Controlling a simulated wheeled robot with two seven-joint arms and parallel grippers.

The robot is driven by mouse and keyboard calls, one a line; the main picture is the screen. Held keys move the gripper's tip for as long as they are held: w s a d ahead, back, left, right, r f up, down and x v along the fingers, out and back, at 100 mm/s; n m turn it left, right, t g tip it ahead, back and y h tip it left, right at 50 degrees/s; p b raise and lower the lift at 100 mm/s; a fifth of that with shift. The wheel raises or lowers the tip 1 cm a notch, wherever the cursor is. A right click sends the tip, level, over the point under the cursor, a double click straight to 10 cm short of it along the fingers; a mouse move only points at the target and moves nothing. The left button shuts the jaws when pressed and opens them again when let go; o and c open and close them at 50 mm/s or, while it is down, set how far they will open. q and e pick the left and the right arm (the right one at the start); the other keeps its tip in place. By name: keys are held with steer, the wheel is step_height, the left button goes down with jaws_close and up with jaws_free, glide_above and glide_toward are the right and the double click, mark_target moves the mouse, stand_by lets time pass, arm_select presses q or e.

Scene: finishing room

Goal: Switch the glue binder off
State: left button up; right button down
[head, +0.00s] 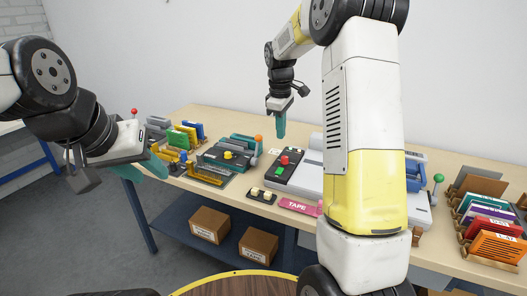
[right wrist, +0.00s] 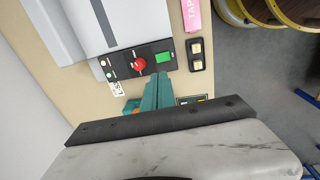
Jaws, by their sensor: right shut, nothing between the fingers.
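The glue binder (head: 309,178) is a pale grey machine on the table in the head view, partly hidden by my right arm. Its black control panel (head: 291,178) carries a red button (head: 285,160) and a green button (head: 278,171).
A black box with two cream switches (head: 262,195) and a pink TAPE label (head: 298,206) lie at the front edge. Teal, yellow and blue tools (head: 225,154) stand left of the binder. A rack of coloured books (head: 490,225) stands at right.

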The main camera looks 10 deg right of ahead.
mark_target(281, 169)
steer(key=shift+w+f, duration=0.1)
steer(key=shift+w, duration=0.2)
steer(key=f, duration=0.4)
steer(key=w+f, duration=0.1)
steer(key=f, duration=0.4)
steer(key=d+f, duration=0.1)
steer(key=f, duration=0.4)
steer(key=shift+w, duration=0.2)
